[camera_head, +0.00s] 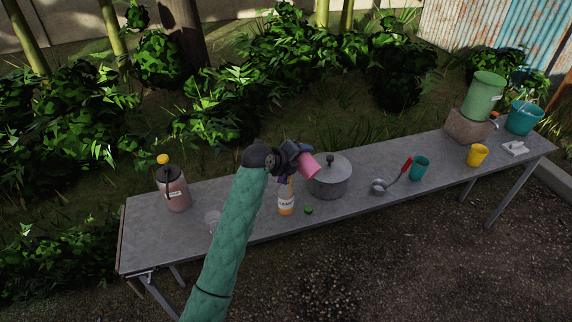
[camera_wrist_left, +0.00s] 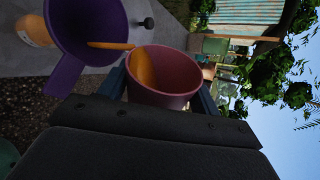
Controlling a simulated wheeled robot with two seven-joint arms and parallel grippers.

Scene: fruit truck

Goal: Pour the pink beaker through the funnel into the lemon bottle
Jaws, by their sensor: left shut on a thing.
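My left gripper (camera_head: 297,161) is shut on the pink beaker (camera_head: 309,167) and holds it tilted above the table. In the left wrist view the beaker (camera_wrist_left: 165,80) sits between the fingers, with orange liquid inside and an orange stream running from its rim into the mouth of the purple funnel (camera_wrist_left: 85,25). In the head view my gripper mostly hides the funnel. The lemon bottle (camera_head: 286,206) stands upright on the table below, with a white label and orange contents; part of it shows in the wrist view (camera_wrist_left: 33,32). My right gripper is not in view.
A lidded grey pot (camera_head: 329,182) stands just right of the bottle, with a small green cap (camera_head: 308,210) nearby. A jar (camera_head: 174,190) and a clear glass (camera_head: 212,219) are left. A ladle (camera_head: 379,187), teal cup (camera_head: 420,168) and yellow cup (camera_head: 477,155) are right.

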